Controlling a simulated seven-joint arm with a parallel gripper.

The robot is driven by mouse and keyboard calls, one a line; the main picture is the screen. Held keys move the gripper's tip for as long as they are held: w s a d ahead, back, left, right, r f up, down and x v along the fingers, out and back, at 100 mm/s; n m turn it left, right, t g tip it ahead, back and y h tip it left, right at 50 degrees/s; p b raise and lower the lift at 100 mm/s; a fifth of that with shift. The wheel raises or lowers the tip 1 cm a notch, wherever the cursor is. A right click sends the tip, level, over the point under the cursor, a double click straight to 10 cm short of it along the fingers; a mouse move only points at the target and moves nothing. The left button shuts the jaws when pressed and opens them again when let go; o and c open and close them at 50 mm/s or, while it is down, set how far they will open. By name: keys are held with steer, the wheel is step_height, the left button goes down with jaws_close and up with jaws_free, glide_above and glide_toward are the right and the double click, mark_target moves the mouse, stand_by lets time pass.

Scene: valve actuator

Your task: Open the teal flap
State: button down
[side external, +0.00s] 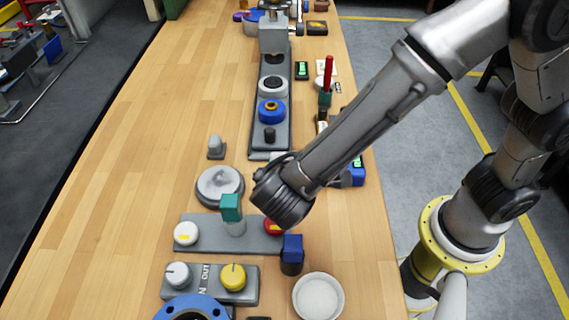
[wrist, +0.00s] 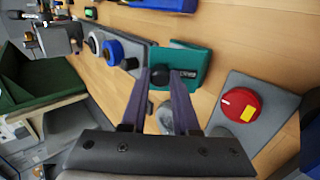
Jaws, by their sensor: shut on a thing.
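The teal flap (wrist: 198,62) shows in the wrist view as a flat teal panel with a dark label and a round black knob (wrist: 160,77) near its lower left edge. My gripper (wrist: 163,82) has its two fingers on either side of the black knob and is shut on it. I cannot tell how far the flap is tilted. In the side external view my wrist covers the flap, the knob and my fingertips.
A grey panel with a red dial (wrist: 241,104) lies to the right in the wrist view. A rail with a blue ring (side external: 271,110) runs up the table. A grey round lid (side external: 219,185), a teal block (side external: 231,207) and a blue block (side external: 292,248) stand nearby. The table's left side is clear.

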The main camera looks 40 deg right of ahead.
steer(key=shift+s+a+r+t+h, duration=0.1)
steer(key=shift+s+a+t+h, duration=0.25)
steer(key=shift+t+h, duration=0.15)
stand_by(0.3)
steer(key=c, duration=0.7)
jaws_free()
steer(key=shift+o, duration=0.2)
steer(key=shift+w+d, duration=0.1)
